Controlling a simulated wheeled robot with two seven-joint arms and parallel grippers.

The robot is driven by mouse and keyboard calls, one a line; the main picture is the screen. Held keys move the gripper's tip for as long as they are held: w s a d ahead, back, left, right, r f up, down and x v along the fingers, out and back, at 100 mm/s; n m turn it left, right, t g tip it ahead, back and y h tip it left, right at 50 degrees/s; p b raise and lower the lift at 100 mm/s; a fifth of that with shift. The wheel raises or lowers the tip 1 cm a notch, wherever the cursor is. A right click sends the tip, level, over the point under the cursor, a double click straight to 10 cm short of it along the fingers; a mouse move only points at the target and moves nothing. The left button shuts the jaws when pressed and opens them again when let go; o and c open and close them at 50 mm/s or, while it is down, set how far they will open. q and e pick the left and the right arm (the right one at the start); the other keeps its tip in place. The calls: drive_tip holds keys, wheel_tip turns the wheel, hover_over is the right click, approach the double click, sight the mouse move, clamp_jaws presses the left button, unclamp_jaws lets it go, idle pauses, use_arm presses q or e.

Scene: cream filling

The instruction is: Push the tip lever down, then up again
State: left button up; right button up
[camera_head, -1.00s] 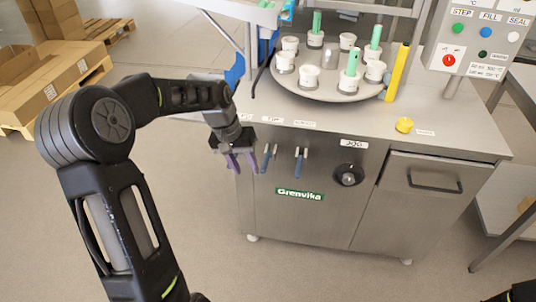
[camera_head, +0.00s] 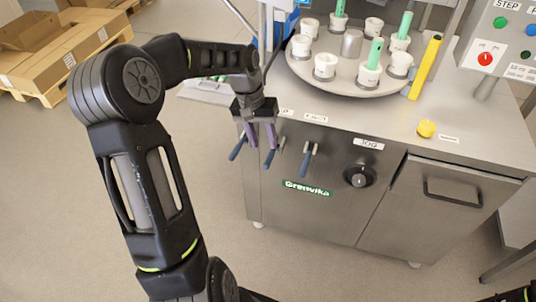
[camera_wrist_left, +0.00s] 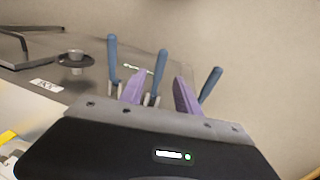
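Three blue-handled levers hang on the front of the steel machine: a left one (camera_head: 238,148), a middle one (camera_head: 271,158) and a right one (camera_head: 306,160). The small labels above them are too small or covered to read, so I cannot tell which is the tip lever. My left gripper (camera_head: 263,148) points down at the panel with its purple fingers apart, near the left and middle levers. In the left wrist view the middle lever (camera_wrist_left: 158,72) appears between the finger lines; I cannot tell whether anything touches. My right gripper is not clearly in view.
A black JOG knob (camera_head: 359,177) and a drawer handle (camera_head: 453,192) are right of the levers. Above is a turntable (camera_head: 345,84) with several white cups. A yellow button (camera_head: 426,129) sits on the worktop. The floor before the machine is clear.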

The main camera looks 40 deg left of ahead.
sight(268, 158)
use_arm(q)
drive_tip(key=f, duration=0.4)
drive_tip(key=d+f, duration=0.1)
drive_tip(key=f, duration=0.1)
drive_tip(key=shift+w+d+f, duration=0.1)
drive_tip(key=shift+w+f, duration=0.15)
drive_tip(key=shift+f, duration=0.1)
drive_tip(key=shift+c, duration=0.5)
clamp_jaws()
idle(0.6)
